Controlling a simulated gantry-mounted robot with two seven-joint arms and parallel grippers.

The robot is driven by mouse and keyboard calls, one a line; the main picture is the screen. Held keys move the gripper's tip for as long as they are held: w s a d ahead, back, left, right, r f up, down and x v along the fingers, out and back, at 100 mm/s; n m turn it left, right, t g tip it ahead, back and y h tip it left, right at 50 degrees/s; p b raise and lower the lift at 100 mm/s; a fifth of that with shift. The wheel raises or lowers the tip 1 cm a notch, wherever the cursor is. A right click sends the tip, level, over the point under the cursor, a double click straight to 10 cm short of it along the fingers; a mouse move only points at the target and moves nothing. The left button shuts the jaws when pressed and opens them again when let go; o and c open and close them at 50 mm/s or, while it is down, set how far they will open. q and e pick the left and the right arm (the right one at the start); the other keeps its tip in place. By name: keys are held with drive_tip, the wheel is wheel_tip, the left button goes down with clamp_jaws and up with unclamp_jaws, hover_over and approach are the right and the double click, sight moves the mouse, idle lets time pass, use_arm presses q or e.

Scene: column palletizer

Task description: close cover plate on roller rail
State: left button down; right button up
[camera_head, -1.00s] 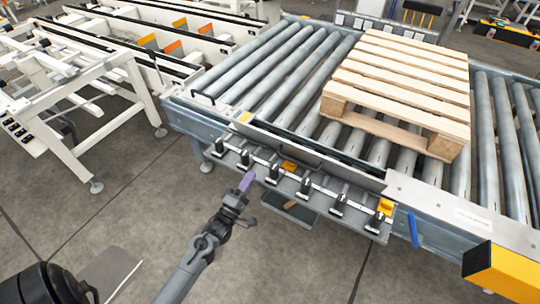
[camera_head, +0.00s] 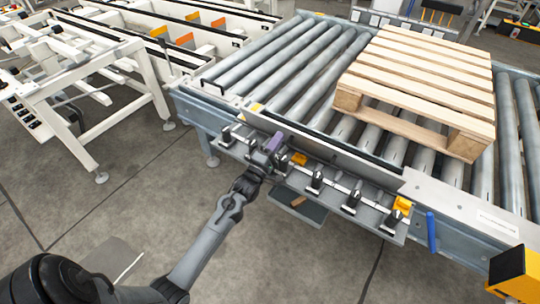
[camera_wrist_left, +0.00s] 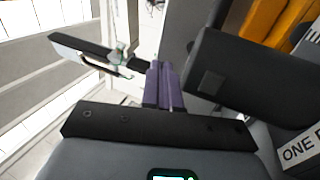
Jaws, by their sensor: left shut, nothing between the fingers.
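The cover plate (camera_head: 334,201) is a long grey flap along the near side of the roller rail (camera_head: 450,192). It stands folded outward, with a row of several black fittings on it, and a dark slot shows in the rail behind it. My left gripper (camera_head: 272,143) is at the left part of the plate, its purple fingertips over the row of fittings. In the left wrist view the purple fingers (camera_wrist_left: 162,86) are together with nothing between them. I cannot tell whether they touch the plate. My right gripper is not in view.
A wooden pallet (camera_head: 415,85) lies on the rollers (camera_head: 270,68) behind the rail. A blue handle (camera_head: 431,232) and a yellow box (camera_head: 512,272) are at the right. White frames (camera_head: 85,75) stand at the left. The floor (camera_head: 150,200) in front is mostly clear.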

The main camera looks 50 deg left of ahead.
use_arm(q)
drive_tip(key=shift+b+x, duration=0.3)
drive_tip(key=shift+x, duration=0.65)
